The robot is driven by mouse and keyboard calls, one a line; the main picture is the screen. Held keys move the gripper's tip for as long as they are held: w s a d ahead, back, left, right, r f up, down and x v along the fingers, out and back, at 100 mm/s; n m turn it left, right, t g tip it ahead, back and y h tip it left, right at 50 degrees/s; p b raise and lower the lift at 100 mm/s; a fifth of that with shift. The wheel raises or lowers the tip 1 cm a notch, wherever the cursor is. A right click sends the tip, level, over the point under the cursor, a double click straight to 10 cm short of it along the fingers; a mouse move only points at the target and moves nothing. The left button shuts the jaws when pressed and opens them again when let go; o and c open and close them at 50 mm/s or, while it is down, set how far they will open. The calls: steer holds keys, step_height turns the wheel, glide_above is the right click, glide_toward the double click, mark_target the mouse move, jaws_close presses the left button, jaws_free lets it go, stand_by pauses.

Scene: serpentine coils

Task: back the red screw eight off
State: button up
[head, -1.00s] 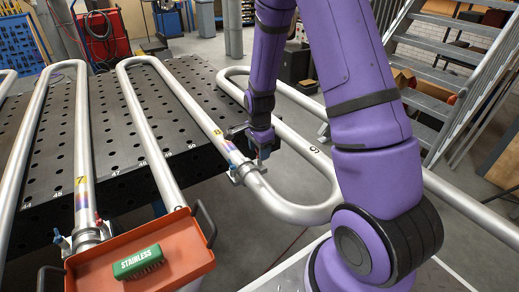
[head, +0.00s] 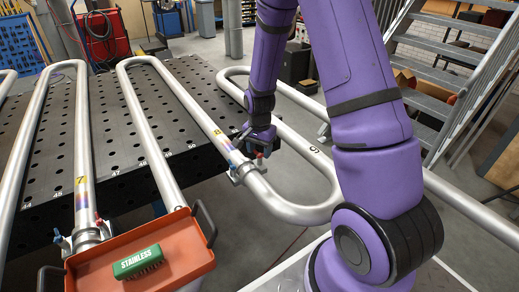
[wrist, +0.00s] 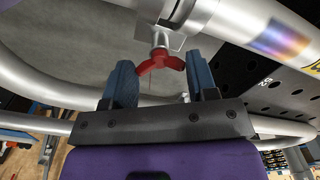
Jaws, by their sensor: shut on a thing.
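The red screw eight (wrist: 160,64) is a winged red knob on a threaded stem under a metal clamp, in the upper middle of the wrist view. My gripper (wrist: 161,74) has its two blue fingers on either side of the red wings, shut on them. In the head view my gripper (head: 260,142) is at the clamp (head: 243,172) on the pipe marked 8 (head: 222,139). A bit of red shows just below the fingers there. The rest of the screw is hidden in that view.
Pipe 7 (head: 83,170) has its own clamp with red and blue handles at left. An orange tray (head: 195,251) holds a green STAINLESS brush (head: 138,262) in front. The perforated black table (head: 115,120) lies behind.

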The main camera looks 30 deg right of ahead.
steer(key=n, duration=1.1)
steer(key=shift+s, duration=0.1)
steer(key=n, duration=1)
steer(key=shift+n, duration=0.4)
steer(key=n, duration=0.6)
steer(key=shift+f, duration=0.1)
steer(key=shift+s+n, duration=0.1)
steer(key=shift+n, duration=0.2)
steer(key=o, duration=0.9)
steer(key=shift+o, duration=0.2)
